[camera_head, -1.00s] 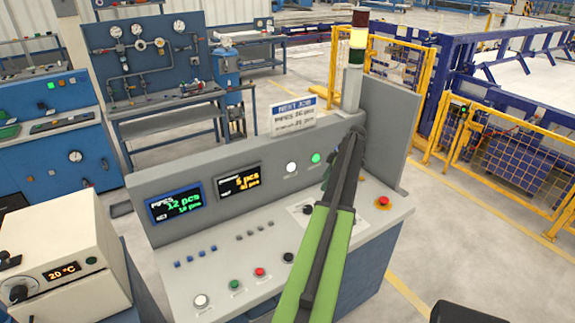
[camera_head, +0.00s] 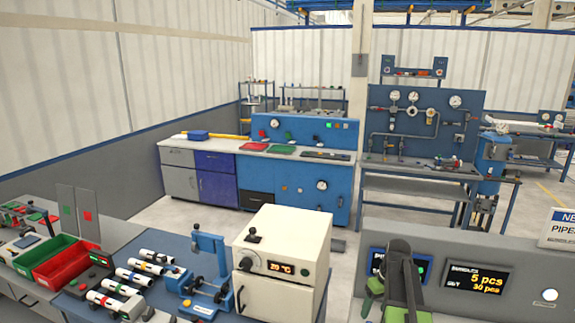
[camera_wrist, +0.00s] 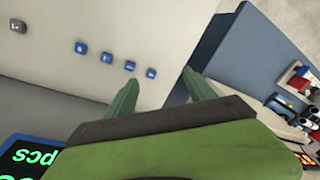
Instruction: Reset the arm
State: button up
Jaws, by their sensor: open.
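My gripper (camera_wrist: 160,92) shows in the wrist view as two green fingers held apart, with nothing between them. It is over the sloped grey control console (camera_wrist: 65,62), whose row of small blue buttons (camera_wrist: 118,63) lies just beyond the left finger. In the head view my green and dark arm stands in front of the console (camera_head: 455,241) at the lower right and partly covers its left display (camera_head: 380,264). The fingertips cannot be made out in the head view.
A cream oven box (camera_head: 285,250) reading 20 °C stands left of the console. White pipes (camera_head: 140,277), a blue clamp fixture (camera_head: 208,265), and green (camera_head: 45,255) and red bins (camera_head: 68,268) are on the left table. Grey floor is open behind.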

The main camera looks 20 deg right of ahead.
jog(key=s+a+f+b, duration=0.1)
jog(key=s+a+f, duration=0.1)
jog(key=a, duration=1.3)
jog(key=s+a+f+m+h+b, duration=0.1)
jog(key=s+a+f+b, duration=0.1)
jog(key=a, duration=1.3)
jog(key=shift+a+g, duration=0.3)
jog(key=shift+g, duration=0.1)
